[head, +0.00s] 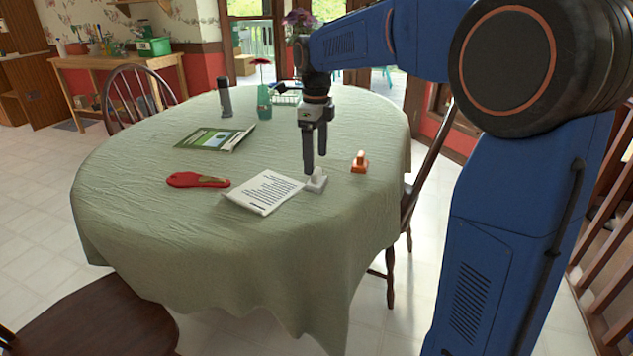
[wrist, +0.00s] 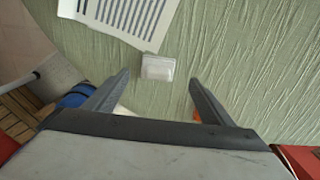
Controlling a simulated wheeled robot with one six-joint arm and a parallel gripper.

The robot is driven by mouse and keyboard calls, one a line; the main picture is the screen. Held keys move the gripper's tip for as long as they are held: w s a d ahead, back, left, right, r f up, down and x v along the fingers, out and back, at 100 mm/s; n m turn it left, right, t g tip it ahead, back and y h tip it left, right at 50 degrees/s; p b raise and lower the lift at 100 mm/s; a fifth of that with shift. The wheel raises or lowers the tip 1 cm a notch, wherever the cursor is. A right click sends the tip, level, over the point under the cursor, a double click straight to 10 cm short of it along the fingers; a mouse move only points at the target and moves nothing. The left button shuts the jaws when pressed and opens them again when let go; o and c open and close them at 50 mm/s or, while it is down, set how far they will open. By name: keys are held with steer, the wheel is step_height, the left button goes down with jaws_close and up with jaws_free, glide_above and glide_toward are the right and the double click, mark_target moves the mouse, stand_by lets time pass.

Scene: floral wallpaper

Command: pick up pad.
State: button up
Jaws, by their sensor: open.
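A white pad (head: 265,192) with lines of dark print lies flat near the front of the table. Part of it shows at the top of the wrist view (wrist: 130,14). My gripper (head: 315,164) points down, open and empty, to the right of the pad and above a small white block-like object (head: 316,184). In the wrist view that object (wrist: 158,68) lies between the fingertips of my gripper (wrist: 160,77), close beside the pad's corner. I cannot tell whether the fingers touch anything.
The table's front is clear. Chairs (head: 90,322) stand around it.

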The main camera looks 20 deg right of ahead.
mark_target(316, 170)
steer(key=shift+s+f, duration=0.15)
steer(key=shift+f, duration=1.4)
steer(key=shift+s+f, duration=0.15)
steer(key=shift+f, duration=1.4)
steer(key=shift+c, duration=0.4)
steer(key=c, duration=1.2)
steer(key=shift+r, duration=0.15)
step_height(316, 170, up, 10)
steer(key=shift+f, duration=0.1)
